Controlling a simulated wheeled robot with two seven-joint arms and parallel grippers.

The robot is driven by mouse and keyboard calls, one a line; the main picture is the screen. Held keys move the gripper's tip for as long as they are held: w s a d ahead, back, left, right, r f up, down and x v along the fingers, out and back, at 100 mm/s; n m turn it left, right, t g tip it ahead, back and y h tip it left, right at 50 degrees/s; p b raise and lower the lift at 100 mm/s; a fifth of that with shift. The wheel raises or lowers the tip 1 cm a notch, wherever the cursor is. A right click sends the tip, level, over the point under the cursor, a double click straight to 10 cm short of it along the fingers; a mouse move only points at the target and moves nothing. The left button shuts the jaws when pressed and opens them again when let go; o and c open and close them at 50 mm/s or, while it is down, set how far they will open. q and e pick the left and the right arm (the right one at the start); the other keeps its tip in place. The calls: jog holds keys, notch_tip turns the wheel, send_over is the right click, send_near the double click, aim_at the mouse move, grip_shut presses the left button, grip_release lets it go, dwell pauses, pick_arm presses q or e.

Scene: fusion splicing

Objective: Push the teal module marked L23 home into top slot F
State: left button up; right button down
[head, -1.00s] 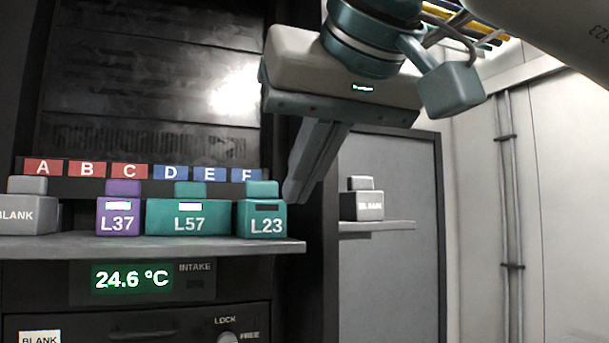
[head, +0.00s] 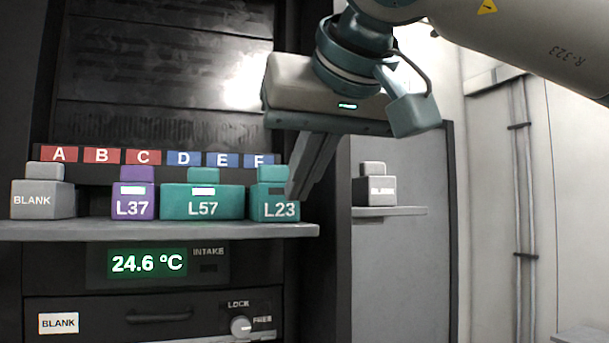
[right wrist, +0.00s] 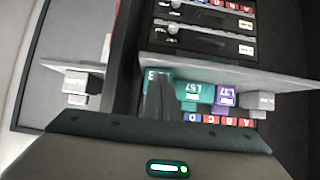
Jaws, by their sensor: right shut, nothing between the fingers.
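The teal module marked L23 (head: 274,205) sits upright on the shelf at the right end of the row, below the blue F label (head: 258,160). Its small window is dark. My right gripper (head: 297,192) is shut and empty, its fingers slanting down to the module's upper right edge. I cannot tell whether they touch it. In the right wrist view the shut fingers (right wrist: 160,90) cover most of L23 (right wrist: 151,74). My left gripper is not in view.
The wide teal L57 (head: 202,207) and purple L37 (head: 132,207) stand left of L23, both with lit windows. A grey BLANK (head: 42,200) stands at the far left of the shelf (head: 150,231). Another grey block (head: 374,190) sits on a small side shelf (head: 390,211).

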aim_at(280, 197)
jog(key=shift+w+a+f+p, duration=0.1)
jog(key=shift+w+a+p, duration=0.7)
jog(key=shift+w, duration=1.25)
jog(key=shift+w+a+f+p, duration=0.15)
jog(key=shift+w+a+p, duration=0.65)
jog(key=shift+w, duration=1.3)
jog(key=shift+w+a+f+p, duration=0.1)
jog(key=shift+w+a+p, duration=0.3)
jog(key=shift+w+p, duration=1.2)
jog(key=shift+w+f+b, duration=0.1)
jog(key=shift+w+b, duration=0.25)
jog(key=shift+b, duration=0.25)
jog(key=shift+s+d+b, duration=0.25)
jog(key=shift+s+b, duration=0.15)
jog(key=shift+s, duration=0.4)
jog(key=shift+s+d+b, duration=0.3)
jog(key=shift+s, duration=0.55)
jog(key=shift+s+d+b, duration=0.25)
jog(key=shift+s+b, duration=0.05)
jog(key=shift+s, duration=0.5)
jog(key=shift+s+d+b, duration=0.2)
jog(key=shift+s+d, duration=0.05)
jog(key=shift+s, duration=0.45)
jog(key=shift+s+d+b, duration=0.15)
jog(key=shift+s+d, duration=0.05)
jog(key=shift+s, duration=0.45)
